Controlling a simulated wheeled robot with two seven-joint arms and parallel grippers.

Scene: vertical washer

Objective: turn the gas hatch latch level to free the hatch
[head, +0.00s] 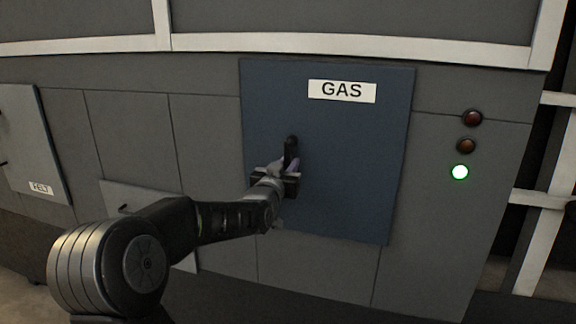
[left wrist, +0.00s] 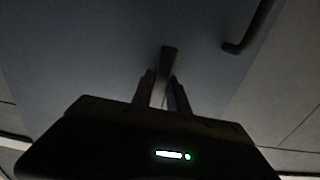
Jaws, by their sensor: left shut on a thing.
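The blue gas hatch (head: 345,190) carries a white GAS label (head: 342,90) and lies flush in the grey machine wall. My left gripper (head: 288,172) is at the hatch's left-middle part. A dark bar (head: 292,147) rises roughly upright just above the fingers. In the left wrist view, my left gripper's fingers (left wrist: 161,92) are closed around a dark latch lever (left wrist: 168,57) against the hatch face (left wrist: 95,55). The gripper hides the latch's lower part and pivot in the head view. My right gripper is not in view.
A dark bent handle (left wrist: 249,30) shows to the right of the latch in the left wrist view. Another panel (head: 35,145) is at the left. White frame bars (head: 350,48) run above.

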